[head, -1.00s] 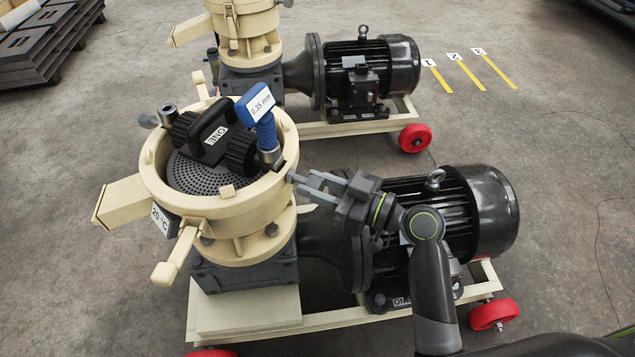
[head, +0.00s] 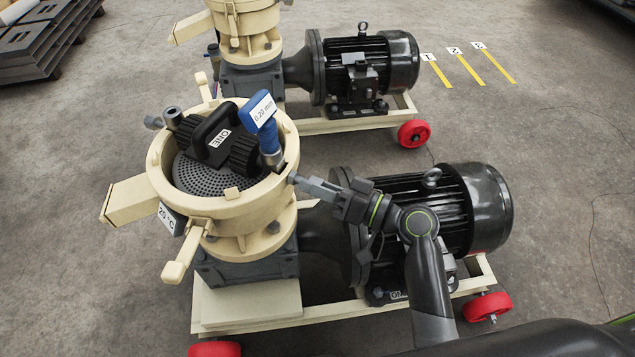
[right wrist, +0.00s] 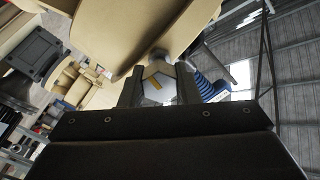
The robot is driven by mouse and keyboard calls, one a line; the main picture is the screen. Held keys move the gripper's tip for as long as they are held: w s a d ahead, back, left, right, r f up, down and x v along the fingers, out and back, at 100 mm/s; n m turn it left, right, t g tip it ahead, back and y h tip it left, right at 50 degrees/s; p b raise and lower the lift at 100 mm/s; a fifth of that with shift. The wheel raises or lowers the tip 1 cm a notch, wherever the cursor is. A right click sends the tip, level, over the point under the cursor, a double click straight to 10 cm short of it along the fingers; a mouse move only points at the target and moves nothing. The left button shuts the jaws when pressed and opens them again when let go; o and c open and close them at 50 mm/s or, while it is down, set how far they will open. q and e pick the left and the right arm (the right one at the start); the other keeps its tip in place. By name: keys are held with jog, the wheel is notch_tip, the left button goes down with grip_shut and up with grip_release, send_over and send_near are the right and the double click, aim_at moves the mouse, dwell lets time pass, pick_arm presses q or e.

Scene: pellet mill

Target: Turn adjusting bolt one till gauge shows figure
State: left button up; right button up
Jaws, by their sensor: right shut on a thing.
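The adjusting bolt (head: 293,178) sticks out of the right side of the cream mill bowl (head: 232,205). My right gripper (head: 306,184) is shut on its head. In the right wrist view the hexagonal bolt head (right wrist: 158,86), with a yellow mark, sits between the gripper's fingers. The blue gauge (head: 265,130) stands at the bowl's right inner side and reads 0.20 mm; its blue body also shows in the right wrist view (right wrist: 208,88). My left gripper is not in view.
A second bolt (head: 153,122) sticks out at the bowl's left. A 20 °C display (head: 167,217) hangs on the front left. The black motor (head: 450,210) is close behind my right arm.

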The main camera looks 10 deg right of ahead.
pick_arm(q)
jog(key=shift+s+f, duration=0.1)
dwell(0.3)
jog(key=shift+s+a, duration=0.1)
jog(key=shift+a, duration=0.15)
pick_arm(e)
jog(key=o, duration=1)
jog(key=shift+d, duration=0.15)
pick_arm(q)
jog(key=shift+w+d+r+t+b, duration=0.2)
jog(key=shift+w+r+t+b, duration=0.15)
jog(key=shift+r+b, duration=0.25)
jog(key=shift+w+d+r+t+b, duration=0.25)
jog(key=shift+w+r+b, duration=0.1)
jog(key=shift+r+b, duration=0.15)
pick_arm(e)
jog(key=v, duration=1.7)
jog(key=shift+s, duration=0.1)
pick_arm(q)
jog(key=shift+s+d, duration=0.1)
